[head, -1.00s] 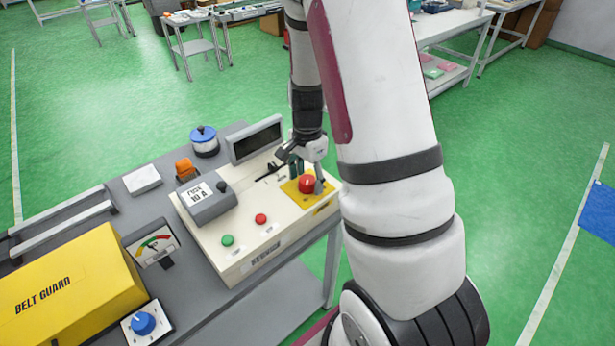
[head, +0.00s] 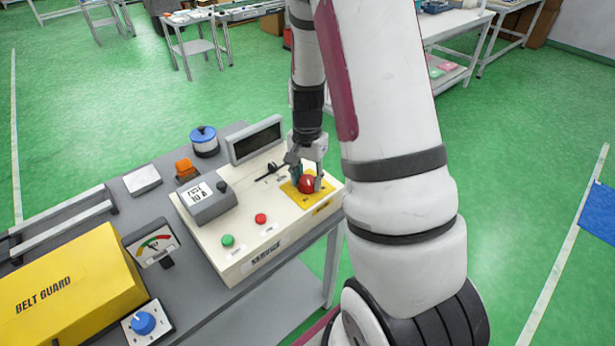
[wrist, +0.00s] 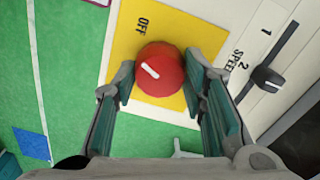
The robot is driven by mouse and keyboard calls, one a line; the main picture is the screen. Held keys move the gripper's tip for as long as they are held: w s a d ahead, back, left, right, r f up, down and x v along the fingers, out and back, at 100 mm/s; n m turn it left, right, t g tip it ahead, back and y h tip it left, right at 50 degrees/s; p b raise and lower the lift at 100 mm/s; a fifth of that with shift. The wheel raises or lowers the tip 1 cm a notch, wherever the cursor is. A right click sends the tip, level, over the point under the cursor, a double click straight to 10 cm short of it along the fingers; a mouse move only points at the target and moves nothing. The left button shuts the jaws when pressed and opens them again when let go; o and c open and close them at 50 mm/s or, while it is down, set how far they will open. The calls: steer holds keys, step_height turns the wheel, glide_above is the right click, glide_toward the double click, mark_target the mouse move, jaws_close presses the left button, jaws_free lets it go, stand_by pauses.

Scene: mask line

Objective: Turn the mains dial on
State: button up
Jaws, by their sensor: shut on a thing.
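The mains dial is a red round knob (head: 307,184) with a white mark, on a yellow plate (head: 323,199) at the right end of the cream control panel (head: 243,255). In the wrist view the red knob (wrist: 160,75) sits between my two fingertips, and the word OFF is printed on the yellow plate (wrist: 190,25). The white mark points at a slant toward the OFF side. My gripper (head: 309,178) is shut on the knob from above, one finger on each side; it also shows in the wrist view (wrist: 161,82). Other plate lettering is hidden.
A slider marked with speeds (wrist: 267,78) lies beside the plate. The panel also bears a green button (head: 228,240), a red button (head: 261,218), a grey fuse box (head: 207,203) and a dark display (head: 257,139). A yellow belt guard (head: 70,290) stands at left.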

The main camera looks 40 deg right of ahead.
mark_target(307, 179)
steer(key=n, duration=0.3)
steer(key=shift+n, duration=0.4)
steer(key=n+p, duration=0.1)
steer(key=n, duration=0.2)
steer(key=shift+n, duration=0.3)
steer(key=n+p, duration=0.2)
steer(key=n, duration=0.4)
steer(key=shift+n, duration=0.3)
steer(key=o, duration=1.2)
steer(key=shift+c, duration=0.2)
step_height(307, 179, up, 12)
